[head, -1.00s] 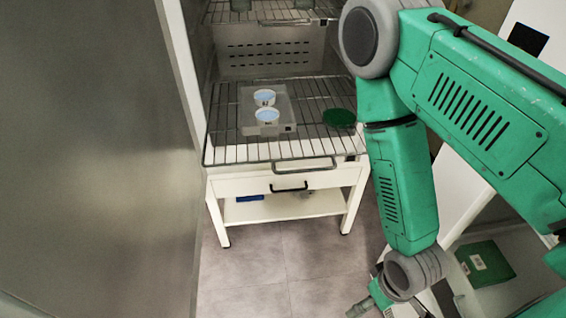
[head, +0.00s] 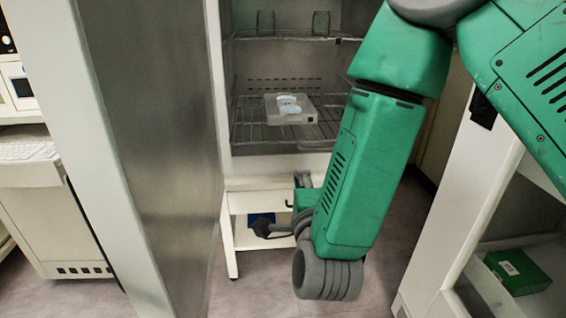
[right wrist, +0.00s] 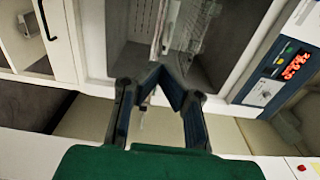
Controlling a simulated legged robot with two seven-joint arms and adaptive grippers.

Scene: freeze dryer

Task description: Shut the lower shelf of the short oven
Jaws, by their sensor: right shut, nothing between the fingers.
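The short oven's chamber stands open in the head view. Its lower shelf (head: 250,132), a wire rack, lies inside, with its front edge near the opening's sill. My right arm hangs in front and hides the shelf's right end. In the right wrist view my right gripper (right wrist: 158,75) is shut and empty, and wire rack (right wrist: 195,22) shows beyond the fingertips. My left gripper is not in view.
The oven's large metal door (head: 150,130) stands open at the left. The white stand (head: 232,230) is below the chamber. A green box (head: 517,271) lies in a white cabinet at the right. A panel with red digits (right wrist: 292,65) shows in the right wrist view.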

